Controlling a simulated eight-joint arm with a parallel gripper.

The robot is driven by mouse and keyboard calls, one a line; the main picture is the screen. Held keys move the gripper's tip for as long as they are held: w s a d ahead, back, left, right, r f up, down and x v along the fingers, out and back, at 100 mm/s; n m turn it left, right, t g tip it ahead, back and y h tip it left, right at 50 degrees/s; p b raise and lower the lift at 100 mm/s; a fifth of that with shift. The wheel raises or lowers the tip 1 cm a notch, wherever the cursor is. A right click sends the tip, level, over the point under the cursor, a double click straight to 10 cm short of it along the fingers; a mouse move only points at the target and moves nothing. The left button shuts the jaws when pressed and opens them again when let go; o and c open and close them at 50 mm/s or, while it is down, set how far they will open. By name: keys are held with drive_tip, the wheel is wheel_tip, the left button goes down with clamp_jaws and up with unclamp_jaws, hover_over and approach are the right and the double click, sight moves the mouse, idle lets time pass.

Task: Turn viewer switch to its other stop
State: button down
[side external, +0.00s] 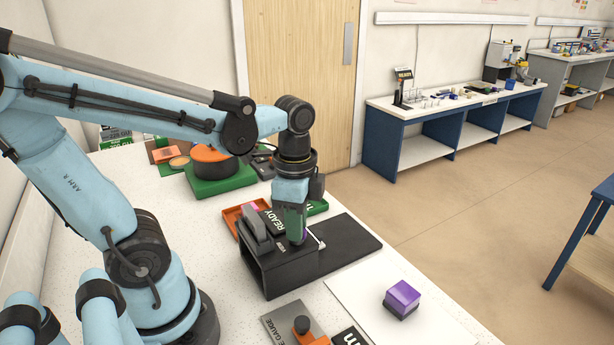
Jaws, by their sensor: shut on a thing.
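The viewer is a dark box (283,274) with an open front, standing on the white bench, with partly readable lettering on its top. My gripper (297,238) points down at the top of the viewer, towards its right side. Its jaws are shut on the viewer switch, which the fingers mostly hide. A bit of purple shows beside the fingertips. The switch's angle and its stops cannot be made out.
A grey upright block (255,228) stands close left of my gripper. A purple block (402,297) sits on a white board at right. An orange tray (236,215) and a green-based orange pot (212,165) lie behind. A gauge plate with a black knob (302,325) is in front.

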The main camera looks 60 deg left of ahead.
drive_tip(key=n, duration=0.4)
drive_tip(key=shift+n, duration=0.3)
drive_tip(key=n, duration=0.4)
idle(0.3)
drive_tip(key=c, duration=1.1)
unclamp_jaws()
wheel_tip(320, 180, up, 12)
